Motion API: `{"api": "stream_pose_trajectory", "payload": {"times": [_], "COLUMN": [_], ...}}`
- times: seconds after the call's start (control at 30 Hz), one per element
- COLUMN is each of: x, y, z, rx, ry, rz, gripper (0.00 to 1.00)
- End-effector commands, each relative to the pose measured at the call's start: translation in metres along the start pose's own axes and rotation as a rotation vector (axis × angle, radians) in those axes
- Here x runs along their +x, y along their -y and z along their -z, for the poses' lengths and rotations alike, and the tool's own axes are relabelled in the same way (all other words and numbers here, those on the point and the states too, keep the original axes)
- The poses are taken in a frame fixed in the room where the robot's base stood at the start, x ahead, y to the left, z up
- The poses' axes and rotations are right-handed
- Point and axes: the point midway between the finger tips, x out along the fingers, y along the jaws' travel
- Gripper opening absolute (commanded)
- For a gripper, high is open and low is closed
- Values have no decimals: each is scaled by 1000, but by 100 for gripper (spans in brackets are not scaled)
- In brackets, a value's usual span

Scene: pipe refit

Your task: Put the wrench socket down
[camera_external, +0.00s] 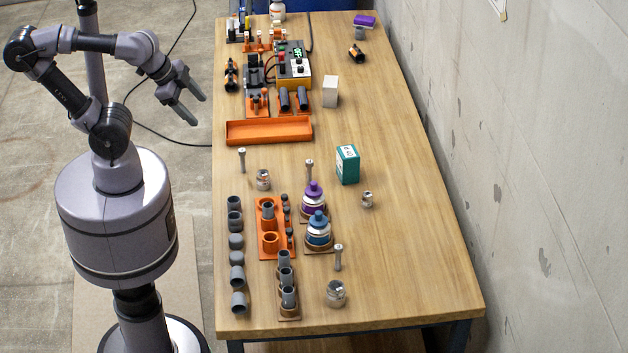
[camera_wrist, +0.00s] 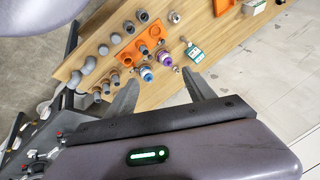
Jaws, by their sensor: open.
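My gripper (camera_external: 196,110) is open and empty, raised off the table's left edge. Its two spread fingers also show in the wrist view (camera_wrist: 160,78), with nothing between them. I cannot pick out the wrench socket for certain. Slim upright metal pieces with wider tops stand apart on the table, one at the left (camera_external: 241,160), one in the middle (camera_external: 309,170) and one nearer the front (camera_external: 338,257). My gripper touches none of them.
The wooden table (camera_external: 410,250) has clear room along its right side. An empty orange tray (camera_external: 268,132) lies across its left middle. Grey pipe fittings (camera_external: 236,241), an orange rack (camera_external: 268,248), purple and blue bottles (camera_external: 318,228) and a green box (camera_external: 347,165) stand nearer the front.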

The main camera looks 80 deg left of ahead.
Motion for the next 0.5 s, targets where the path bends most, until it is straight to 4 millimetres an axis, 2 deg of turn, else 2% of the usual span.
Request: {"api": "stream_pose_trajectory", "payload": {"times": [0.37, 0.43, 0.5], "x": [2, 16, 45], "y": [1, 9, 28], "z": [-1, -10, -30], "rx": [3, 41, 141], "ry": [9, 85, 251], "rz": [4, 26, 76], "gripper": [62, 62, 62]}}
